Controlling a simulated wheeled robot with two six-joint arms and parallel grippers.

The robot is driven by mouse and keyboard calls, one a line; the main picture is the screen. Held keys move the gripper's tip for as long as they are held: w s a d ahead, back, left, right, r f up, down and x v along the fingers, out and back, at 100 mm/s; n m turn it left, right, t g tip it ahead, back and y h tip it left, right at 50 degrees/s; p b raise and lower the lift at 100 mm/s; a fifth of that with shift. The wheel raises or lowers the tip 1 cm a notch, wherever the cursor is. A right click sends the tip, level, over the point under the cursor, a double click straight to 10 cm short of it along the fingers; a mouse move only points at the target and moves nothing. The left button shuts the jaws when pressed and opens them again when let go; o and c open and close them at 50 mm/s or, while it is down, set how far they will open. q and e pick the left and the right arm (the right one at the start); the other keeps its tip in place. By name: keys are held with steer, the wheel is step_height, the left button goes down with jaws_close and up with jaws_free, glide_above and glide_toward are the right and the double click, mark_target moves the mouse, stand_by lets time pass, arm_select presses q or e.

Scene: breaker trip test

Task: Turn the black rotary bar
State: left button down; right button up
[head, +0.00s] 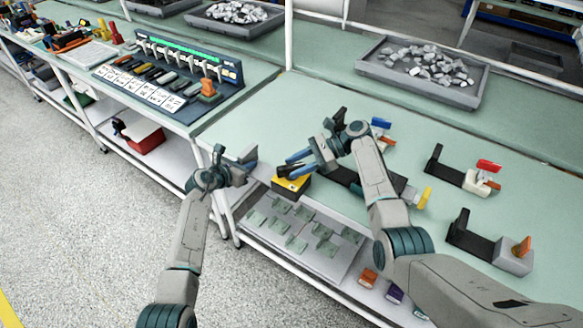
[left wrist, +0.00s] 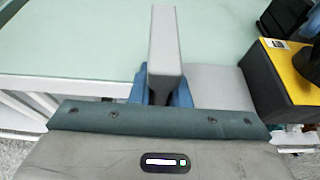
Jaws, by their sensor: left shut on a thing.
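A yellow-and-black box (head: 292,186) stands near the front edge of the table; it also shows at the right of the left wrist view (left wrist: 297,72). A black bar (head: 284,171) appears to lie on its top, partly hidden by my right gripper (head: 290,164). The right gripper's blue fingers reach over the box top from the right; whether they touch or hold the bar I cannot tell. My left gripper (head: 248,165) is left of the box, shut on a grey block (left wrist: 165,40) that sticks out beyond its blue fingertips.
Several black-based devices with coloured levers (head: 475,178) stand to the right on the green table (head: 262,132). A grey tray (head: 372,69) of metal pieces is at the back. A panel with breakers (head: 170,75) stands at left. A lower shelf (head: 318,262) holds flat plates.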

steer(key=v, duration=1)
steer(key=a+r+t+h, duration=0.1)
steer(key=a+r+h, duration=0.2)
steer(key=r+h, duration=0.1)
steer(key=x, duration=1.1)
steer(key=shift+s+f, duration=0.15)
steer(key=shift+s, duration=0.25)
steer(key=shift+c, duration=0.2)
jaws_close()
